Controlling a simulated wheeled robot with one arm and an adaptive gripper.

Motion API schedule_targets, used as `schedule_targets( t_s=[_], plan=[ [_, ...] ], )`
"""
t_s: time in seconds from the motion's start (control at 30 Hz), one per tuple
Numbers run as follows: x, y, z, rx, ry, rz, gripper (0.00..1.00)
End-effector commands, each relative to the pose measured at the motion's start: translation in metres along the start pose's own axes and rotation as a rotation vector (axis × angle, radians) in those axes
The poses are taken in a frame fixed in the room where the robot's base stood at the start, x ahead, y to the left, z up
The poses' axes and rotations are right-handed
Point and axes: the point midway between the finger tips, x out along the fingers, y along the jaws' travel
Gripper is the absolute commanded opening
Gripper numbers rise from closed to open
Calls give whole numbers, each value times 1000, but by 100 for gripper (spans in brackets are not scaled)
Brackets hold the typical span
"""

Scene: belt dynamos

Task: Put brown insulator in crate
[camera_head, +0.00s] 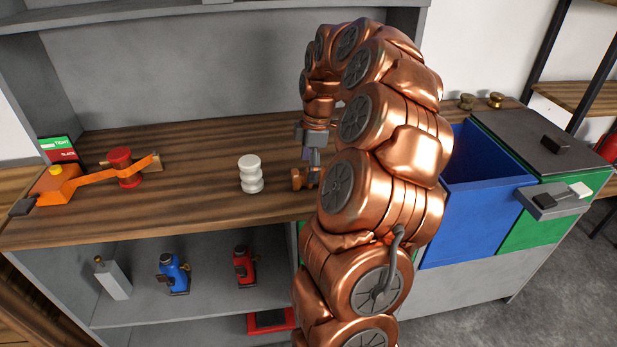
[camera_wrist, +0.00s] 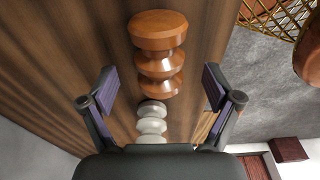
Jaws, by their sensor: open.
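The brown insulator (camera_wrist: 158,58), a ribbed spool shape, lies ahead of and between my gripper's fingers in the wrist view. In the head view, the brown insulator (camera_head: 298,179) is on the wooden counter, partly hidden by my arm. My gripper (camera_head: 311,168) is above and beside it, pointing down. In the wrist view my gripper (camera_wrist: 159,82) is open, with visible gaps to the insulator on both sides. An open blue crate-like bin (camera_head: 475,212) stands right of my arm.
A white insulator (camera_head: 250,174) stands on the counter (camera_head: 200,213) left of the brown one. A green bin (camera_head: 560,208) with a grey lid is right of the blue one. A wire basket (camera_wrist: 270,14) shows in the wrist view.

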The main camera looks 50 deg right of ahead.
Motion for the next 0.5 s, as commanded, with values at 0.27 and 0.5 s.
schedule_targets(
  t_s=[0.27,0.5],
  plan=[
    [34,-1,3,1,0,-7,90],
    [36,0,3,1,0,-2,90]
  ],
)
